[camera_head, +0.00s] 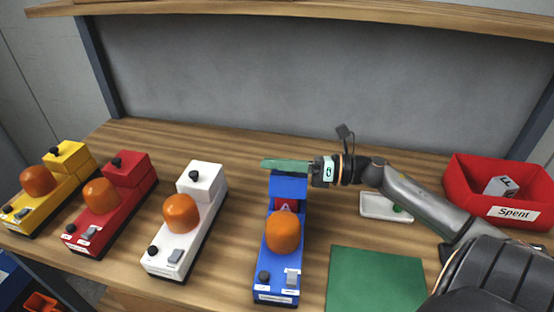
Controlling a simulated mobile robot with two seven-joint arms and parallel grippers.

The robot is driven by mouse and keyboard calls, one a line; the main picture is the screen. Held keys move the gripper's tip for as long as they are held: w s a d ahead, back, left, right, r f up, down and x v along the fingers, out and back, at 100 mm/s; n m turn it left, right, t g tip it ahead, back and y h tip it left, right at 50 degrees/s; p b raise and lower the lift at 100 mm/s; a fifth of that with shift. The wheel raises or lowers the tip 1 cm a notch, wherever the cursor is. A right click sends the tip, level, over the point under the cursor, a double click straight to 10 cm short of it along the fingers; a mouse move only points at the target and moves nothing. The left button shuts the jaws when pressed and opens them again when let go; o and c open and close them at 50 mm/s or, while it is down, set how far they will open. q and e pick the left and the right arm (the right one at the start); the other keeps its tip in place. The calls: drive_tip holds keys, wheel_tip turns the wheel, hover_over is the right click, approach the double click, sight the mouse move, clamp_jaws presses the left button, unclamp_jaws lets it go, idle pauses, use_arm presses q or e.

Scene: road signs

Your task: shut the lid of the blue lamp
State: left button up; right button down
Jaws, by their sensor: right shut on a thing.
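The blue lamp (267,290) stands at the middle front of the bench, with an orange dome (283,233) on it. Its blue lid (288,188) is raised at the far end. The compartment below is open, and a small red and white thing (286,206) shows in it. My right gripper (287,166) reaches in from the right and is shut at the lid's top edge. A flat grey-green shape lies across that edge, and the exact grip is hard to make out. My left gripper is not in view.
White (190,237), red (108,218) and yellow (52,197) lamps stand to the left with closed lids. A green mat (375,282), a white tray (375,207) and a red "Spent" bin (480,205) holding a block are to the right. A shelf (300,12) runs above.

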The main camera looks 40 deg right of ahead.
drive_tip(key=shift+s+a+f+n+b, duration=0.25)
drive_tip(key=shift+s+a+n+b, duration=0.15)
drive_tip(key=shift+n, duration=0.3)
drive_tip(key=c, duration=0.7)
unclamp_jaws()
drive_tip(key=shift+s, duration=0.1)
drive_tip(key=shift+b+v, duration=0.75)
drive_tip(key=shift+v, duration=5.45)
